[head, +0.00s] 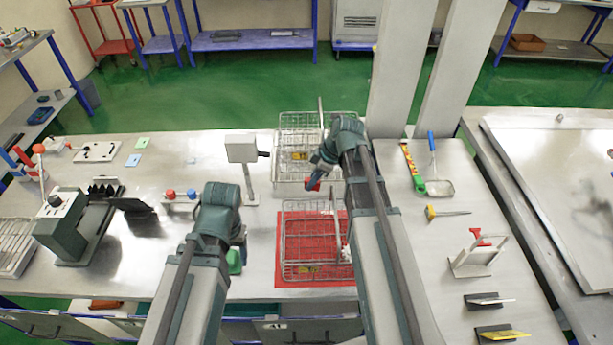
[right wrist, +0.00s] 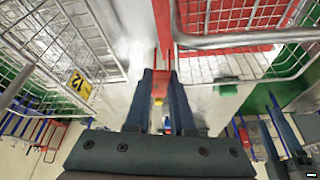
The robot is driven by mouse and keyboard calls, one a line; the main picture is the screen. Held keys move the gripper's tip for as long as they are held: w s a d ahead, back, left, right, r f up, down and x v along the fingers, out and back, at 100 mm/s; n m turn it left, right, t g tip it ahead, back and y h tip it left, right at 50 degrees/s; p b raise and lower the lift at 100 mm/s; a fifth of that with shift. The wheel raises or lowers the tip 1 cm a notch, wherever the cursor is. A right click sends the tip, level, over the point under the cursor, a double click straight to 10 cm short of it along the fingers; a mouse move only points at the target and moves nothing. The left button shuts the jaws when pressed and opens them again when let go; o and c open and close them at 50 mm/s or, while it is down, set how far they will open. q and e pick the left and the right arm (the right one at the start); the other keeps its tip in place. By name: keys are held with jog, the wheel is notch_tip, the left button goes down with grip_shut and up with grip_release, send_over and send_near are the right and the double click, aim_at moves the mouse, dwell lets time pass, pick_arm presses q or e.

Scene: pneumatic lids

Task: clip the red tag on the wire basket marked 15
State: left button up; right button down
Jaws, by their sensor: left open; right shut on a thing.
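My right gripper (head: 320,172) is shut on the red tag (head: 313,184), between the two wire baskets. In the right wrist view, the red tag (right wrist: 159,90) sits between the fingers of my right gripper (right wrist: 161,80), apart from both baskets. The front wire basket (head: 300,245) stands on a red mat (head: 285,220); its yellow label (head: 306,268) is too small to read. The back wire basket (head: 290,125) has a yellow label reading 12 in the right wrist view (right wrist: 79,85). My left gripper (head: 238,245) is low over the table, its fingers mostly hidden by my arm.
A green object (head: 235,262) lies by my left gripper. A grey post with a box head (head: 243,150) stands left of the back basket. A green-and-red tool (head: 412,170), a scraper (head: 438,180) and a white stand (head: 475,258) are on the right.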

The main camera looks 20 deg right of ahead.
aim_at(306, 199)
jog(key=a+n, duration=0.1)
jog(key=s+a+r+n, duration=0.1)
jog(key=n, duration=0.1)
jog(key=shift+s+a+r+g+y+p, duration=0.1)
jog(key=shift+s+a+g+y+p, duration=0.1)
jog(key=shift+s+g+y+p, duration=0.15)
pick_arm(q)
jog(key=shift+r, duration=0.55)
pick_arm(e)
jog(key=shift+w, duration=0.1)
pick_arm(q)
jog(key=shift+f, duration=0.15)
pick_arm(e)
jog(key=shift+f, duration=0.2)
pick_arm(q)
notch_tip(306, 199, down, 6)
jog(key=b, duration=0.6)
jog(key=shift+b, duration=0.3)
pick_arm(e)
notch_tip(306, 199, down, 6)
jog(key=shift+f, duration=0.1)
pick_arm(q)
jog(key=shift+f, duration=0.35)
pick_arm(e)
jog(key=shift+f, duration=0.25)
jog(key=shift+c, duration=1.4)
grip_release()
jog(key=shift+r, duration=0.1)
